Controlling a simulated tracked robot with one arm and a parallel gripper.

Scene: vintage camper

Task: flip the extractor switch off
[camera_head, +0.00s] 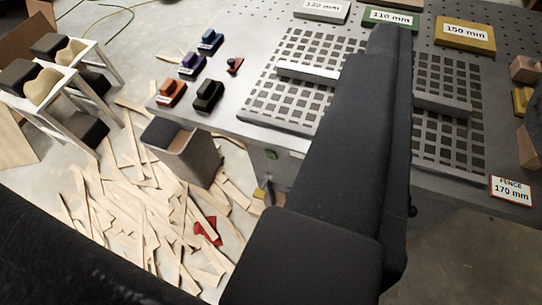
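No switch that I can clearly name as the extractor switch shows. A small red and black piece (235,65) sits on the grey metal table (225,105), too small to identify. A small green piece (271,154) shows on the table's front side; I cannot tell what it is. A long dark part of my arm or gripper (385,60) reaches from the bottom middle over the table to the top and hides part of it. I cannot make out separate fingertips or anything held.
Blue, purple, orange and black blocks (208,94) stand at the table's left. Two gridded plates (300,80) and several millimetre-labelled blocks (465,35) lie on it. A dark bin (183,150) and scattered wood strips (150,215) cover the floor at left. White stands (75,85) are beyond.

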